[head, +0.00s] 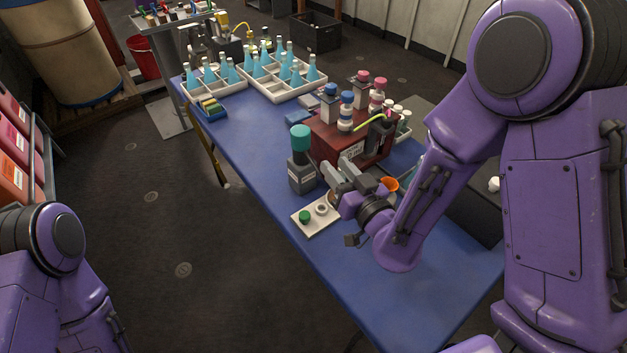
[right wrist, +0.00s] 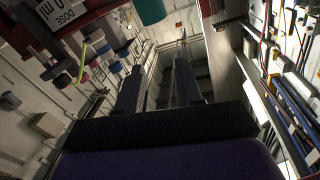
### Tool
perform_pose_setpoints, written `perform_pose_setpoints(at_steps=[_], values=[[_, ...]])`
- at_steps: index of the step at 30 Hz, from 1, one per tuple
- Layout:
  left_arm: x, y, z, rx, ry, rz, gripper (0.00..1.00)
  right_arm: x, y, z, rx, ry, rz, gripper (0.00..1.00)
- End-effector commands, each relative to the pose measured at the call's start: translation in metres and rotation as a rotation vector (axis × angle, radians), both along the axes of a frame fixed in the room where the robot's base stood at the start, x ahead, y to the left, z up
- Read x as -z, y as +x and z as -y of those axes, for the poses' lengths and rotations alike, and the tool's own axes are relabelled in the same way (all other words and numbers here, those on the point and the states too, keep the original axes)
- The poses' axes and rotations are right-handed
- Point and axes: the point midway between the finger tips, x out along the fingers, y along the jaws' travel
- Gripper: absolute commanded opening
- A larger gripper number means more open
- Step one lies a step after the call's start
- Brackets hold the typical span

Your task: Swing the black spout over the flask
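My right gripper (head: 338,171) is beside the front of a red-brown box (head: 325,140) with a white label. In the right wrist view its two fingers (right wrist: 158,78) are apart with nothing between them. A dark upright part (head: 380,137) stands at the box's right end, near a yellow-green curved tube (head: 369,120); I cannot tell whether it is the black spout. The tube also shows in the right wrist view (right wrist: 80,68). I cannot single out the flask; my right gripper and arm hide part of this area. My left gripper is not in view.
A dark grey bottle with a teal cap (head: 301,138) stands left of the gripper. A white tray (head: 312,227) with a green cap lies in front. An orange funnel (head: 390,184) is behind my wrist. White crates (head: 262,93) of blue bottles stand farther back.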

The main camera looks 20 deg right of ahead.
Motion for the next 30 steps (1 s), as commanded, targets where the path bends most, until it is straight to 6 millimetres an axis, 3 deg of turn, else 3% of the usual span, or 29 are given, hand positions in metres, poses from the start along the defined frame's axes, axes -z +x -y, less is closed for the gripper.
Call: perform_pose_setpoints(at_steps=[1, 6, 11, 16, 18, 24, 30], values=[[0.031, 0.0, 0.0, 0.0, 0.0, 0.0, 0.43, 0.031, 0.0, 0.0, 0.0, 0.0, 0.0, 0.36], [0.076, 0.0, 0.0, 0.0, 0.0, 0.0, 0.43, 0.075, 0.0, -0.001, -0.002, 0.0, 0.0, 0.36], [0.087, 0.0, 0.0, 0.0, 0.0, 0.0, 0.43, 0.084, 0.003, -0.001, -0.002, 0.001, 0.002, 0.36], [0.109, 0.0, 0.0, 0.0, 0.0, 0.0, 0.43, 0.086, 0.027, -0.005, 0.0, 0.003, 0.008, 0.36], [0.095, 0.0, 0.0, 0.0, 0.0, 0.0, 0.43, 0.077, 0.043, -0.009, -0.002, 0.0, 0.001, 0.36], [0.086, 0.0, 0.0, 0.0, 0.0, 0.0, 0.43, 0.078, 0.085, -0.017, -0.001, 0.002, 0.0, 0.36], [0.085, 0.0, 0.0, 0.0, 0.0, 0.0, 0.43, 0.079, 0.103, -0.02, -0.002, 0.0, -0.001, 0.36]])
